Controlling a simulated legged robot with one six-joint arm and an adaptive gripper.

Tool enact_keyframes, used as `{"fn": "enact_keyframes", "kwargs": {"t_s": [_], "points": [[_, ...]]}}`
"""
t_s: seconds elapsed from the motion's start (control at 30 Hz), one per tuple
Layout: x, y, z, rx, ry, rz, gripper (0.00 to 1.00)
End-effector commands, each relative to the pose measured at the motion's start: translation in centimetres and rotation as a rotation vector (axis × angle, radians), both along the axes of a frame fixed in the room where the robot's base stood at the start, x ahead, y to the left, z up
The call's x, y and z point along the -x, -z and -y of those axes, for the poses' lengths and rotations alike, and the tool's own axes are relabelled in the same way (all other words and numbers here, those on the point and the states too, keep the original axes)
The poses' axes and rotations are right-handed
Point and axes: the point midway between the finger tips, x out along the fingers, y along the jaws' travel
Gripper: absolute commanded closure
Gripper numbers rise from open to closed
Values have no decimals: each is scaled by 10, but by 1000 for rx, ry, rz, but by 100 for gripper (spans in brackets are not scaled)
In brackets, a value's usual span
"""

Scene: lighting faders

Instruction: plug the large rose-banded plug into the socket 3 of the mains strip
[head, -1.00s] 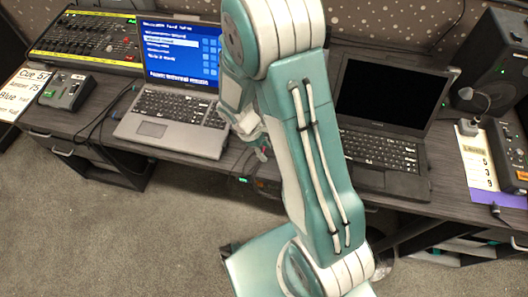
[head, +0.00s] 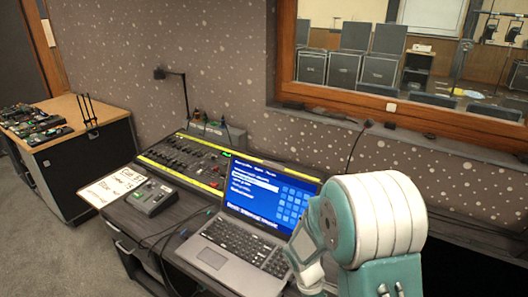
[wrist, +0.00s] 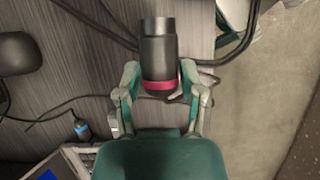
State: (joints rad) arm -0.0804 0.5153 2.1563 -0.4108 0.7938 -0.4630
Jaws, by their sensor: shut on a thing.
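The large rose-banded plug (wrist: 159,55) is a thick black cylinder with a rose ring near its lower end in the wrist view. My gripper (wrist: 160,98) is shut on it at the banded end, one finger on each side. The plug's black end points away from my palm, toward the top of the picture. In the head view my arm covers the lower right, and the plug cannot be made out there.
A blue-banded plug (wrist: 81,129) lies on the grey desk (wrist: 70,85), with black cables nearby. The head view shows a lit laptop (head: 240,235), a fader console (head: 185,160), a small control box (head: 152,197) and a wooden-topped cabinet (head: 65,125). Carpet lies beyond the desk edge.

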Motion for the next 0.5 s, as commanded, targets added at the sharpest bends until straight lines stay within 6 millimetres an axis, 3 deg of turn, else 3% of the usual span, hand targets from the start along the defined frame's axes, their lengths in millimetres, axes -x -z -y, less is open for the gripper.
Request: {"fn": "enact_keyframes", "kwargs": {"t_s": [0.5], "points": [[-116,2,-19,3,742,15,100]]}}
